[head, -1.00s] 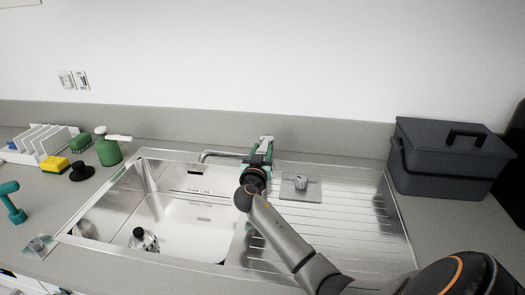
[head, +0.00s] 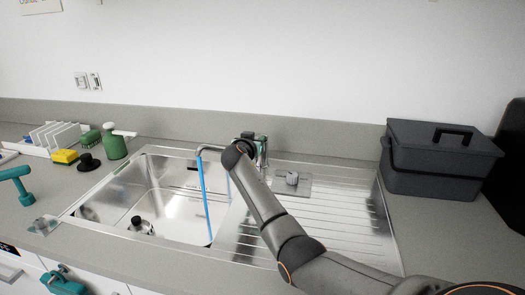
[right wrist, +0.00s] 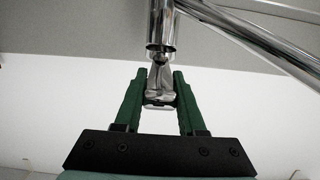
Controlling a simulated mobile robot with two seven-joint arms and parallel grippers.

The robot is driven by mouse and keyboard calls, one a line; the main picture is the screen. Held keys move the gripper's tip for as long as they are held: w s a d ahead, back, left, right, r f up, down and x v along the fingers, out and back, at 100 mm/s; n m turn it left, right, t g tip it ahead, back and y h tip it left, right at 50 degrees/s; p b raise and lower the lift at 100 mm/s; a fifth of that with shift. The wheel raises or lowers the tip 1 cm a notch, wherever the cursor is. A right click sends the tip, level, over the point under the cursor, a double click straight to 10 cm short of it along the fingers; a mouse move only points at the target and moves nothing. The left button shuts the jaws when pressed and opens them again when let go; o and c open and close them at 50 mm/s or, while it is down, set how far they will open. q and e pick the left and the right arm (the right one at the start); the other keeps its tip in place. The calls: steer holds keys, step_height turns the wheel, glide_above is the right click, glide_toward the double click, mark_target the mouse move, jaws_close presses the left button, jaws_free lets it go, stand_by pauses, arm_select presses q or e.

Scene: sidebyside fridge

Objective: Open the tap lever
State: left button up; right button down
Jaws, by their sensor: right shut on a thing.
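The chrome tap (head: 212,149) stands at the back edge of the steel sink, its spout reaching left over the basin. A blue stream of water (head: 204,195) falls from the spout into the basin. In the right wrist view, the silver tap lever (right wrist: 159,94) sits between the green fingers of my right gripper (right wrist: 160,78), below the chrome tap body (right wrist: 163,30). The gripper is shut on the lever. In the head view, my right gripper (head: 248,137) is at the top of the tap, and my wrist partly hides it and the lever.
The ribbed drainboard (head: 330,215) lies right of the basin, with a drain knob (head: 292,178) on a plate. A dark grey box (head: 440,165) stands at the right. A green soap bottle (head: 114,147), yellow sponge (head: 64,156) and dish rack (head: 52,137) stand left.

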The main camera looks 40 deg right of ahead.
steer(key=r+p, duration=0.1)
steer(key=r+g+y+p, duration=0.1)
steer(key=shift+w+d+p, duration=0.15)
steer(key=shift+d+p, duration=0.2)
steer(key=shift+d, duration=0.05)
steer(key=shift+w+r+g+y+p, duration=0.1)
steer(key=shift+w+g+y+p, duration=0.05)
steer(key=shift+g+y+p, duration=0.2)
steer(key=shift+d, duration=0.1)
steer(key=c, duration=0.5)
jaws_free()
steer(key=shift+a, duration=0.2)
